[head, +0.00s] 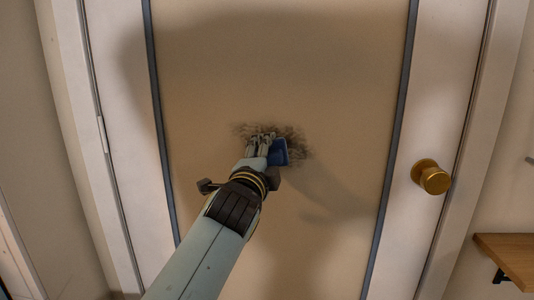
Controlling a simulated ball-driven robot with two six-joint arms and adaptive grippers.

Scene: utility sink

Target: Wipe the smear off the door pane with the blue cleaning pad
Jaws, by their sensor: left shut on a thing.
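The door pane (330,70) is a tan panel between two dark vertical strips. A dark grey smear (297,140) lies near its middle and shows above and to the right of my gripper. My left gripper (264,147) is shut on the blue cleaning pad (278,153) in front of the smear. The pad and gripper hide part of the smear. I cannot tell whether the pad touches the pane. My right gripper is not in view.
A brass door knob (431,177) sticks out on the right side of the white door. A wooden shelf (508,256) is at the lower right. The pane around the smear is clear of objects.

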